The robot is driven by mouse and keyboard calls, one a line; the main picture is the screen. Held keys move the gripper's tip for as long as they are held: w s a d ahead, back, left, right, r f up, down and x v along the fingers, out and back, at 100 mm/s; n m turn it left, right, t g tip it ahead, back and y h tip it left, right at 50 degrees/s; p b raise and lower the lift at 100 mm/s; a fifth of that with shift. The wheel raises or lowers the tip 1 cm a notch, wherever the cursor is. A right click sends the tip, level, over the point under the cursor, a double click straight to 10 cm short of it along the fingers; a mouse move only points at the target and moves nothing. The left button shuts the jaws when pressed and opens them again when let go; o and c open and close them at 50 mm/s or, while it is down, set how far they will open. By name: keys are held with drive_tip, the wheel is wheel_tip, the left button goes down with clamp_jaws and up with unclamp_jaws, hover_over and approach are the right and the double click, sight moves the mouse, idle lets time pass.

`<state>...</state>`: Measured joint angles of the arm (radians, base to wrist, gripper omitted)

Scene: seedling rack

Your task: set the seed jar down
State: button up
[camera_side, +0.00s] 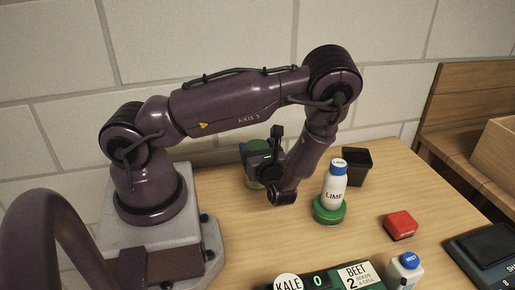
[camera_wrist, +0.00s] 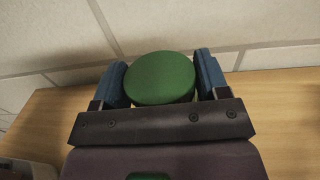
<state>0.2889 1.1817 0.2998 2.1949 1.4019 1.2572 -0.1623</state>
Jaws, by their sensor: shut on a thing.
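The seed jar with a round green lid (camera_wrist: 160,78) sits between the two blue finger pads of my gripper (camera_wrist: 161,72) in the wrist view. The pads press on its sides, so my gripper is shut on it. In the side view the jar (camera_side: 253,183) shows only in part behind my gripper (camera_side: 262,158), at the back of the table near the wall. Its label is hidden. I cannot tell whether its base touches the tabletop (camera_side: 235,225).
A white LIME bottle (camera_side: 334,188) stands on a green round base (camera_side: 328,213). A black pot (camera_side: 357,166) is behind it. A red block (camera_side: 400,225), a MIST bottle (camera_side: 405,272), a dark scale (camera_side: 487,250) and KALE and BEET signs (camera_side: 357,275) are further forward.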

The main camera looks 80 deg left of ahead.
drive_tip(key=o, duration=1.4)
drive_tip(key=shift+o, duration=0.2)
drive_tip(key=shift+r, duration=0.1)
drive_tip(key=d, duration=1.1)
drive_tip(key=s+d+r+n+t+h, duration=0.1)
drive_tip(key=d+r+n+t+h, duration=0.1)
drive_tip(key=r+n+h, duration=0.3)
drive_tip(key=s+d+r+n+t+h, duration=0.2)
drive_tip(key=r+n+h, duration=0.4)
drive_tip(key=r, duration=0.6)
drive_tip(key=s+d+r+n+t+h, duration=0.2)
drive_tip(key=d+r+n+h, duration=0.1)
drive_tip(key=r+n+h, duration=0.3)
wheel_tip(320, 180, up, 3)
drive_tip(key=shift+d+f+t+h, duration=0.2)
drive_tip(key=shift+t+h, duration=0.1)
drive_tip(key=shift+h, duration=0.2)
